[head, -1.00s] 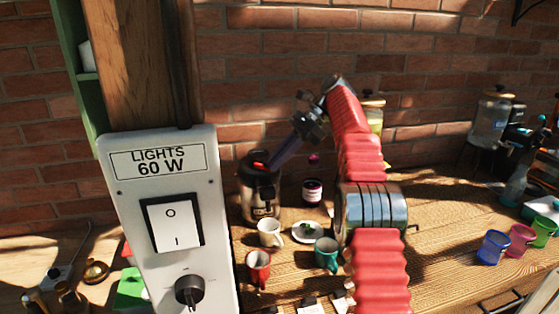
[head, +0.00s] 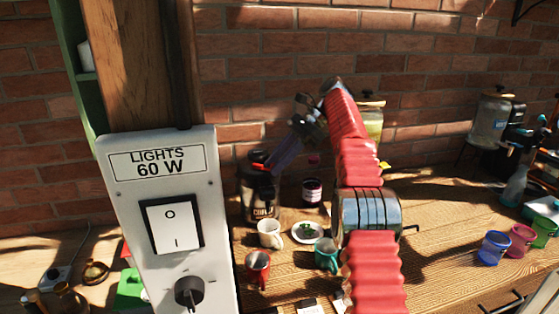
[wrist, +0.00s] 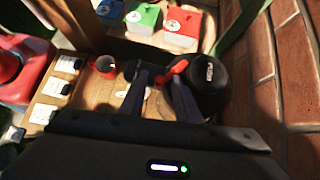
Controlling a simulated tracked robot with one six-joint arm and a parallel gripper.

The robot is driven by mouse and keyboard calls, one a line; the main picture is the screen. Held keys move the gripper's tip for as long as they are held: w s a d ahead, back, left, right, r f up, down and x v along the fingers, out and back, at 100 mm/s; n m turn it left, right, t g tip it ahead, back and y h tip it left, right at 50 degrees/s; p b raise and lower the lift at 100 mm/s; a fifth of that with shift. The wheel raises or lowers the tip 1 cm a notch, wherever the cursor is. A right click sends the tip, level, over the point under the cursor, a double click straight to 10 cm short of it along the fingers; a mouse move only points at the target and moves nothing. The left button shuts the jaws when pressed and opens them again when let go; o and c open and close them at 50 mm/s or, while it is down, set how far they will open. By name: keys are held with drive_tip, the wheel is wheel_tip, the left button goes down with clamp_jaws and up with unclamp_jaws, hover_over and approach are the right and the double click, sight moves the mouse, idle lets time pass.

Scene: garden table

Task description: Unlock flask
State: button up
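The flask (head: 260,196) is a dark pump-style container with a lettered label, standing upright at the back left of the table, near the brick wall. In the wrist view its round black lid (wrist: 208,78) is at the right, with a red tab (wrist: 179,67) on its left side. My gripper (head: 274,166) is beside the top of the flask in the head view. In the wrist view its two dark fingers (wrist: 162,72) are spread, with the right one against or very near the red tab; contact is unclear. Nothing shows held between them.
A white mug (head: 269,233), a red mug (head: 257,268), a teal mug (head: 326,254) and a small plate (head: 307,233) stand in front of the flask. A dark jar (head: 312,192) is to its right. The lights switch box (head: 165,225) stands close at left.

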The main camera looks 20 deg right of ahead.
drive_tip(key=shift+s+r, duration=0.1)
drive_tip(key=shift+r, duration=0.25)
drive_tip(key=shift+s+a+r+n, duration=0.3)
drive_tip(key=shift+a+r, duration=0.15)
drive_tip(key=shift+r, duration=0.25)
drive_tip(key=shift+n+t+h, duration=0.6)
drive_tip(key=shift+h, duration=0.1)
drive_tip(key=s+a+r, duration=0.2)
drive_tip(key=shift+s+r, duration=0.25)
drive_tip(key=shift+r, duration=0.1)
drive_tip(key=s+a+r+n+t+h, duration=0.1)
drive_tip(key=s+n+h, duration=0.15)
drive_tip(key=s, duration=0.45)
drive_tip(key=s+a+n+t+h, duration=0.1)
drive_tip(key=s+a+n, duration=0.15)
drive_tip(key=s, duration=0.55)
drive_tip(key=s+d+f+n+t+h, duration=0.1)
drive_tip(key=s+f+n, duration=0.4)
drive_tip(key=s, duration=0.6)
drive_tip(key=s+d+f+n+t+h, duration=0.2)
drive_tip(key=s+f+n, duration=0.3)
drive_tip(key=s+f, duration=0.3)
drive_tip(key=s+h, duration=0.1)
drive_tip(key=s, duration=0.1)
drive_tip(key=shift+s+f, duration=0.35)
drive_tip(key=shift+f, duration=0.05)
